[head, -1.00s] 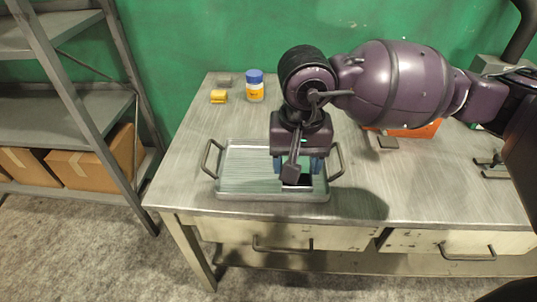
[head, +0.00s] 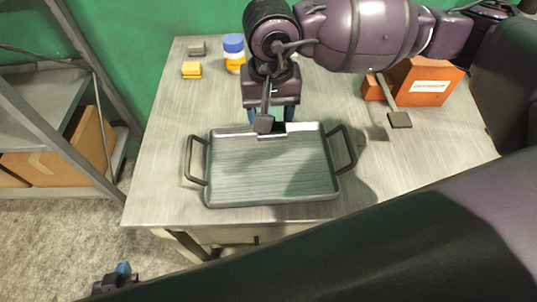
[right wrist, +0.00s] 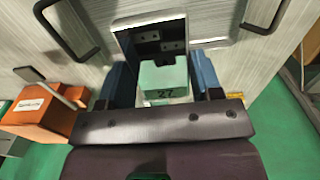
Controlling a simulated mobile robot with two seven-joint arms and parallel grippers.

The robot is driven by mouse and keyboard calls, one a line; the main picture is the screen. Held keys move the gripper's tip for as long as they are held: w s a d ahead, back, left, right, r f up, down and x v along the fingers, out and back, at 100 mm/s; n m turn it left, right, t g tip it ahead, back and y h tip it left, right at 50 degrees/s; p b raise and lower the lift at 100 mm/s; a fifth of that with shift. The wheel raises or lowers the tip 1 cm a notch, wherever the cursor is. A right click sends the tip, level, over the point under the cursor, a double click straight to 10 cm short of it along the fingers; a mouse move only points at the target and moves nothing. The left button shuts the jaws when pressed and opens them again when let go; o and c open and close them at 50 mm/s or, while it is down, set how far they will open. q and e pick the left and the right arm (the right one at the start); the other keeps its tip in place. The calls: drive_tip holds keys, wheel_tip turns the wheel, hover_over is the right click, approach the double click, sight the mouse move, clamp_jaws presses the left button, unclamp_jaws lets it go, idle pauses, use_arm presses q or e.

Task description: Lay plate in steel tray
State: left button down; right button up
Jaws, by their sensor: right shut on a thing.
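The steel tray (head: 262,172) is a shallow rectangle with a dark handle at each end, lying on the metal table. It looks bare inside. My right gripper (head: 268,120) is at the tray's far rim, its blue fingers pointing down. In the right wrist view it is shut on a small dark plate (right wrist: 152,38) with holes and a pale edge; a pale green block with dark marks shows between the fingers. In the head view the plate is mostly hidden; whether it touches the tray I cannot tell. My left gripper (head: 120,275) shows only partly at the lower left.
On the table (head: 165,180), a yellow block (head: 192,70), a grey block (head: 196,48) and a blue-capped bottle (head: 234,50) stand back left. An orange box (head: 425,82) stands back right, near a small dark pad (head: 400,120). Shelving (head: 45,120) is left.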

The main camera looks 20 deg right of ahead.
hover_over(270, 165)
wheel_tip(270, 165, down, 12)
drive_tip(key=shift+w+f, duration=0.1)
drive_tip(key=shift+f, duration=0.1)
wheel_tip(270, 165, down, 4)
drive_tip(key=shift+r, duration=0.1)
idle(0.3)
drive_tip(key=shift+f+b, duration=0.25)
drive_tip(key=shift+b, duration=0.05)
drive_tip(key=o, duration=1.3)
drive_tip(key=shift+o, duration=0.2)
drive_tip(key=shift+r, duration=0.2)
wheel_tip(270, 165, up, 12)
